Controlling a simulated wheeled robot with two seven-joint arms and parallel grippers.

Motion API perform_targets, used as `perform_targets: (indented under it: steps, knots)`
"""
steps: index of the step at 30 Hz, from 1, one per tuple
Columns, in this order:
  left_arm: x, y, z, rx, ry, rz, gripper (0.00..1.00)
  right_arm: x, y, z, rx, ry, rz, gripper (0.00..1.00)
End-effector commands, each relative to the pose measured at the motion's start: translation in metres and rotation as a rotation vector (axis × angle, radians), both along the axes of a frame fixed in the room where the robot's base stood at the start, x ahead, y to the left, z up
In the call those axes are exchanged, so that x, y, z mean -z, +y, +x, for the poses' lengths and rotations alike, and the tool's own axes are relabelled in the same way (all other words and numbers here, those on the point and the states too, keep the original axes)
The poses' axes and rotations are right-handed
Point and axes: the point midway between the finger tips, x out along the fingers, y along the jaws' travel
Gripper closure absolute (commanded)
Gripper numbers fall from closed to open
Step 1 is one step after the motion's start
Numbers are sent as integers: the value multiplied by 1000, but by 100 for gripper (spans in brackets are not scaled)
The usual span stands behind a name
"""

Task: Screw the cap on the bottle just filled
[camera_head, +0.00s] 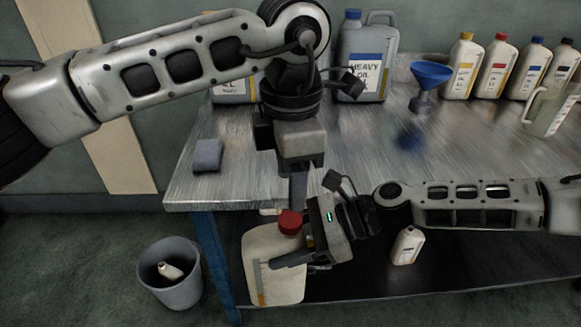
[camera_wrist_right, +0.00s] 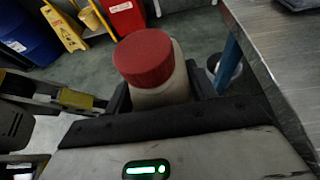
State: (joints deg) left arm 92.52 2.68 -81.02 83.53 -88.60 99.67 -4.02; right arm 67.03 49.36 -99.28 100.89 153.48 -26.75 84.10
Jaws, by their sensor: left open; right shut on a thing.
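A cream bottle (camera_head: 273,265) with a strip down its side is held upright off the table, in front of its near edge. A red cap (camera_head: 290,222) sits on the bottle's mouth; it also shows on top of the bottle in the right wrist view (camera_wrist_right: 145,58). Whether it is screwed tight I cannot tell. My right gripper (camera_head: 297,259) is shut on the bottle, with a finger across its side. My left gripper (camera_head: 298,193) is open and points down, its fingertips just above or beside the cap. Contact with the cap is unclear.
The metal table (camera_head: 360,165) holds a blue funnel (camera_head: 430,75), a heavy oil can (camera_head: 365,60), several capped bottles at the back, a clear jug (camera_head: 553,108) and a grey cloth (camera_head: 208,155). A bin (camera_head: 172,285) stands at lower left. A small bottle (camera_head: 406,246) is on the lower shelf.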

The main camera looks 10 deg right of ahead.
Motion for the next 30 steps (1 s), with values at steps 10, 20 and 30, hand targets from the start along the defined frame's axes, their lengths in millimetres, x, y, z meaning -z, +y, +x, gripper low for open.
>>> perform_targets:
  steps: [10,20,30]
  knots:
    - [-8,0,0,-768,-4,0,48,-1,0,0,0,-1,2,100]
    - [-10,0,0,-986,-5,0,48,-1,0,0,0,-1,2,100]
    - [-6,0,0,-984,-5,1,48,-1,0,0,0,-1,2,100]
